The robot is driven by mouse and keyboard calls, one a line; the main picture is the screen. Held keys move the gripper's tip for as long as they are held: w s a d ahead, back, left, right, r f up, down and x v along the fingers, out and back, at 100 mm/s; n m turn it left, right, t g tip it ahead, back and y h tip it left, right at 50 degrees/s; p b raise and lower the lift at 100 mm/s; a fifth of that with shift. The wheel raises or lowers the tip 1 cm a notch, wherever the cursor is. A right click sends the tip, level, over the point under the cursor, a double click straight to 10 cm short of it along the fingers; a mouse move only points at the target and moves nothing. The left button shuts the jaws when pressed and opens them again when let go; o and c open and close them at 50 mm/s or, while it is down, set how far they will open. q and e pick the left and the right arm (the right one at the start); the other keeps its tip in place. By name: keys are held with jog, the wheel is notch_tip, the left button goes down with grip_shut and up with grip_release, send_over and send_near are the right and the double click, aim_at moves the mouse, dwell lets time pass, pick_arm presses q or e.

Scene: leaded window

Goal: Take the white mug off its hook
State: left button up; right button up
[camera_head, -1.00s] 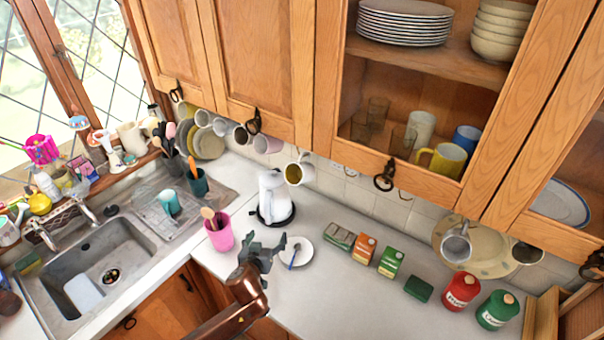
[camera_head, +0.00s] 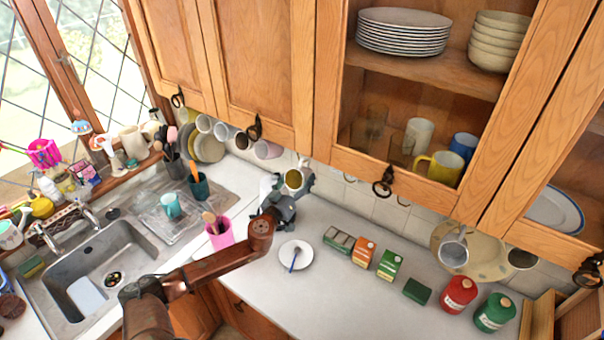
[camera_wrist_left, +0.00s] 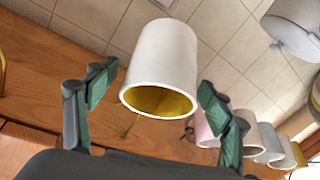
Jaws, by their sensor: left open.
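The white mug (camera_head: 294,179), yellow inside, hangs under the wall cabinet above the counter; its hook is hard to make out. My left gripper (camera_head: 288,186) is at the mug, its fingers open on either side. In the left wrist view the white mug (camera_wrist_left: 163,62) lies between the two spread fingers of my left gripper (camera_wrist_left: 157,88), with visible gaps on both sides. The mug's yellow mouth faces the gripper's palm. My right gripper is not in view.
Other mugs (camera_head: 268,150) hang in a row to the left under the cabinet. A pink cup (camera_head: 219,236) with utensils and a saucer (camera_head: 296,254) are below.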

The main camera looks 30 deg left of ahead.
pick_arm(q)
jog(key=shift+w+a+f, duration=0.15)
jog(key=shift+w+a, duration=0.05)
jog(key=shift+w, duration=0.8)
jog(key=shift+s, duration=0.1)
jog(key=shift+c, duration=0.8)
jog(key=c, duration=1.2)
jog(key=shift+c, duration=0.8)
